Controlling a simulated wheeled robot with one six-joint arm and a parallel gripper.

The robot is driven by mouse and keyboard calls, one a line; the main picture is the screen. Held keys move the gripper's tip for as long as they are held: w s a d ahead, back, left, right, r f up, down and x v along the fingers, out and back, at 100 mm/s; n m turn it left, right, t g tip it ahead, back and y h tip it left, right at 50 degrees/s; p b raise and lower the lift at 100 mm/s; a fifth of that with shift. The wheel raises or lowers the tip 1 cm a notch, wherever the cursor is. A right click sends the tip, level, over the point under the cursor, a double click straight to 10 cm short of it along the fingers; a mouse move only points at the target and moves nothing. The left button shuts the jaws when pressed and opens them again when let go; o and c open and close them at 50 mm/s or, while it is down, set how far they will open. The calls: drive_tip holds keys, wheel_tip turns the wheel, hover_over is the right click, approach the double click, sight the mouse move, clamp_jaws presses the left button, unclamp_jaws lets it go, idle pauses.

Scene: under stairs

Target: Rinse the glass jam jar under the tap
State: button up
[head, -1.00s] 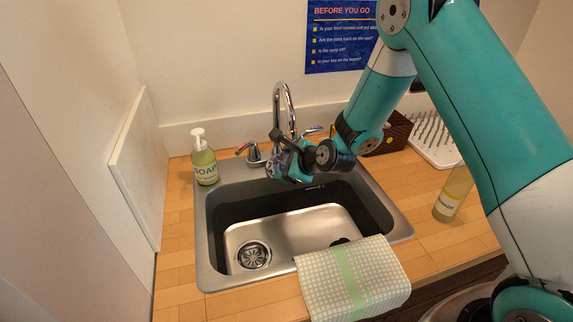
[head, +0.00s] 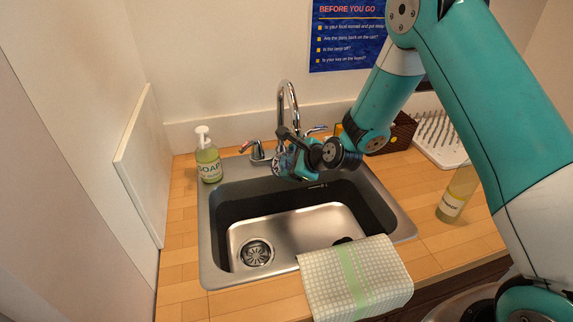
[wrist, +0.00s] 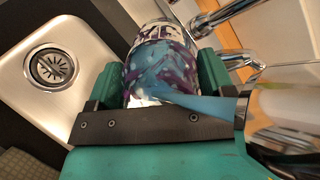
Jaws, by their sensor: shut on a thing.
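The glass jam jar (wrist: 160,68) is held between the green fingers of my gripper (wrist: 155,85) in the wrist view. It looks clear with blue and purple patches and pale lettering. A pale blue strip lies across its lower right side; I cannot tell what it is. In the head view the jar (head: 281,163) is small and partly hidden by my gripper (head: 290,161), over the sink's back edge. The chrome tap (head: 289,96) arches just behind and above it. I cannot make out whether water runs. The tap has a red-marked left lever (head: 249,146) and a blue-marked right lever (head: 317,130).
The steel sink (head: 213,258) is set in a wooden counter, its drain (head: 257,252) at left. A soap bottle (head: 208,160) stands left of it. A checked towel (head: 385,270) hangs over the front edge. A yellowish bottle (head: 452,203) and a white rack (head: 440,145) are at right.

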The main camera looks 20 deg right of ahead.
drive_tip(key=shift+s+a, duration=0.1)
drive_tip(key=shift+a, duration=0.25)
drive_tip(key=shift+d, duration=0.1)
drive_tip(key=shift+w+d, duration=0.2)
drive_tip(key=shift+d, duration=0.25)
drive_tip(key=shift+a, duration=0.1)
drive_tip(key=shift+s+a, duration=0.2)
drive_tip(key=shift+a, duration=0.25)
drive_tip(key=shift+d, duration=0.15)
drive_tip(key=shift+w+d, duration=0.2)
drive_tip(key=shift+d, duration=0.2)
